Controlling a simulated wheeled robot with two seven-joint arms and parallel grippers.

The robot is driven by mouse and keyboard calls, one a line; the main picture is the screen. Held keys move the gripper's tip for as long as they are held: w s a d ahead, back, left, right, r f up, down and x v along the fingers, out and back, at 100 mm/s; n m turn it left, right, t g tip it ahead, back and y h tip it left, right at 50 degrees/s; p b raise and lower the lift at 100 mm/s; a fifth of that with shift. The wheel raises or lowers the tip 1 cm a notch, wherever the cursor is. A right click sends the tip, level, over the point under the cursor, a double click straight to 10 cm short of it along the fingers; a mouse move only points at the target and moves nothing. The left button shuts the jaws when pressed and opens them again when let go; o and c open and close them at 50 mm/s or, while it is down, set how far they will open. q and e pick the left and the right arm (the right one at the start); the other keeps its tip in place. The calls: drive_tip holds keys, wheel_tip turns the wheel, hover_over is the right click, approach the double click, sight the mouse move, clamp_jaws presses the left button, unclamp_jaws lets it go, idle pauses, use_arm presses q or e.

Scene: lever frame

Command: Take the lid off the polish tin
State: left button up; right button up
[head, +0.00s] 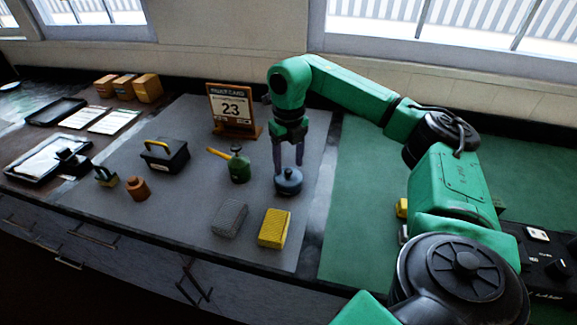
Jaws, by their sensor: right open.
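A round dark blue-grey tin with a lid and a small knob on top, which looks like the polish tin (288,182), stands on the grey mat right of centre. My right gripper (288,164) points down right above it, with its two fingers apart on either side of the knob area. I cannot tell whether the fingers touch the lid. The seam between lid and tin is too small to make out. My left gripper is not in view.
A green oil can (239,169) stands close left of the tin. A grey block (230,219) and a yellow block (274,228) lie in front. A black toolbox (164,157) and brown pot (138,188) are left. The green mat (365,190) is mostly clear.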

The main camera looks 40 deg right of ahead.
wheel_tip(320, 180, down, 2)
clamp_jaws()
drive_tip(key=shift+r, duration=0.1)
